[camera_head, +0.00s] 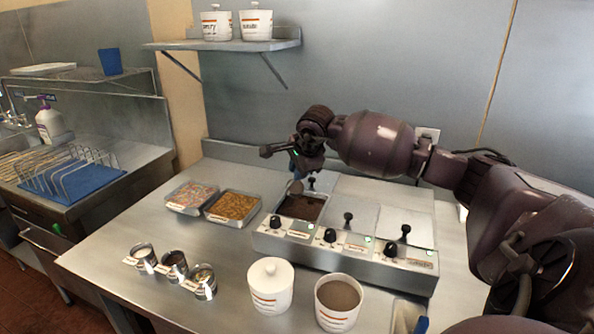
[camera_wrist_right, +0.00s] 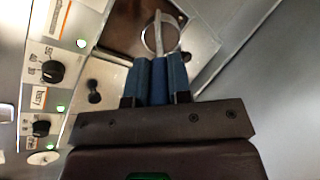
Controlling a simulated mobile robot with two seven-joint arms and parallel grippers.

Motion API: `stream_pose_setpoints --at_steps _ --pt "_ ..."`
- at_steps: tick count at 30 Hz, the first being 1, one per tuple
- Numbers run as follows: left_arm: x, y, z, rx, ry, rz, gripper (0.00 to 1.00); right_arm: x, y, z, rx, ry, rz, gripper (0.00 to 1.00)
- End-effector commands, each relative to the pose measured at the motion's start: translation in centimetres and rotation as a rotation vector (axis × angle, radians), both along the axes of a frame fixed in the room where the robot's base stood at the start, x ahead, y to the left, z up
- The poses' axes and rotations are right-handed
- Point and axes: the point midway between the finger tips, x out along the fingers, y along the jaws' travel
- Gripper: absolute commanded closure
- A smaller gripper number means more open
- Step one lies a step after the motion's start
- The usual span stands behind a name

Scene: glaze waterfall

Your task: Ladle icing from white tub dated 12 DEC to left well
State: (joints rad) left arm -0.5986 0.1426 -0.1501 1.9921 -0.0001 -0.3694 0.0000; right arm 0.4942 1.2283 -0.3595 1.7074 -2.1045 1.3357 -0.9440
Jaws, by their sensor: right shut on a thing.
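My right gripper (camera_head: 302,168) is above the left well (camera_head: 303,208) of the steel warmer, which is uncovered and holds brown icing. In the wrist view the right gripper (camera_wrist_right: 160,62) has its blue fingers shut on the ladle's blue handle. The ladle's round bowl (camera_wrist_right: 160,34) is over the brown well; it also shows at the well's back left in the head view (camera_head: 296,187). Whether it touches the icing or holds any is unclear. An open white tub (camera_head: 338,308) with brown contents stands in front, next to a lidded white tub (camera_head: 270,290). Their dates are unreadable. My left gripper is out of view.
The warmer's other wells have lids with black knobs (camera_head: 348,220). Two topping trays (camera_head: 233,207) lie to the left; several small tins (camera_head: 174,265) stand in front of them. A wall shelf (camera_head: 222,45) holds two more tubs.

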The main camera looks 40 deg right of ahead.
Motion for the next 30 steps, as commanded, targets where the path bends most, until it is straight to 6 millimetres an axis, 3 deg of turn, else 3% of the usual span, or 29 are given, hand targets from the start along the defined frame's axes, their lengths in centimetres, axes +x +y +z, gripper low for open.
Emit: stream_pose_setpoints --at_steps 30 --pt "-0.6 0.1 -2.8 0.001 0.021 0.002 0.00 -2.4 0.5 -0.8 -0.061 -0.276 -0.001 1.00"
